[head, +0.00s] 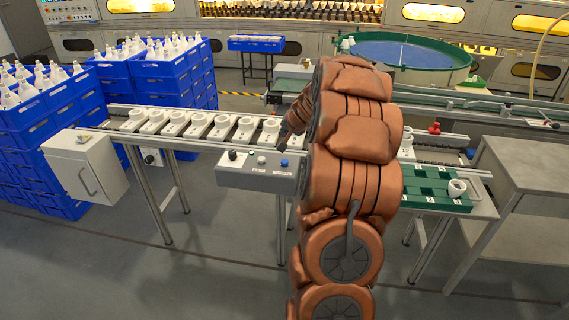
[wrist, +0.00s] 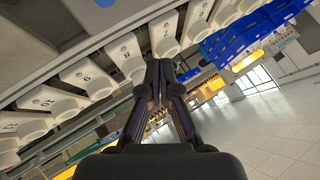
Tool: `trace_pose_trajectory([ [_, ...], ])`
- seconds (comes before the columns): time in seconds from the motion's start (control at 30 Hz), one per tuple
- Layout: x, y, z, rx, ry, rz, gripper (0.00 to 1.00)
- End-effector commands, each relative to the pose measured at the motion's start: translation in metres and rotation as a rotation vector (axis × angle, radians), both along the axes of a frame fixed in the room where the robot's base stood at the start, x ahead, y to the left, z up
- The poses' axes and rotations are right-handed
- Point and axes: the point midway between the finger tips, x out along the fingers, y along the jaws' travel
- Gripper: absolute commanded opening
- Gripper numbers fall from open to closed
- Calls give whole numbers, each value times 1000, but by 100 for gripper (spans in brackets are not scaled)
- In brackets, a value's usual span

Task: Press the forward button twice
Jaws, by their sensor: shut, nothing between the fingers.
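The grey control box (head: 258,175) is fixed to the front of the conveyor. On its top are a black knob (head: 232,155), a pale button (head: 261,160) and a blue button (head: 284,163). Their labels are too small to read, so I cannot tell which is forward. My gripper (head: 283,138) is above and behind the blue button, partly hidden by my arm. In the wrist view my gripper (wrist: 161,70) is shut and empty, pointing toward the row of white holders. A blue round part (wrist: 104,3), seemingly the blue button, is cut by the top edge there.
White numbered holders (head: 198,125) line the conveyor beside the box. A grey cabinet (head: 86,165) hangs at its left end. A green tray (head: 425,190) lies right of my arm, near a grey table (head: 525,165). Blue crates (head: 150,75) stand at the left.

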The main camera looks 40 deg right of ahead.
Motion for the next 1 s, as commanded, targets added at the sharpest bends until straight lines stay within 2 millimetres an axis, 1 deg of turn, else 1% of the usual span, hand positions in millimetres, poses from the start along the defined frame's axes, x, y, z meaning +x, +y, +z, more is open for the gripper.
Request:
trace_pose_trajectory([
  [0.03, -1, -4, -1, -2, -2, -8, 0],
  [0.1, -1, -6, -1, -2, -3, -11, 0],
  [0.4, -1, -5, -2, -2, -2, -9, 0],
  [0.57, -1, -4, -7, -2, -2, -8, 0],
  [0.77, -1, -4, -23, -2, -1, -9, 0],
  [1.0, -1, -4, -52, -1, -1, -9, 0],
])
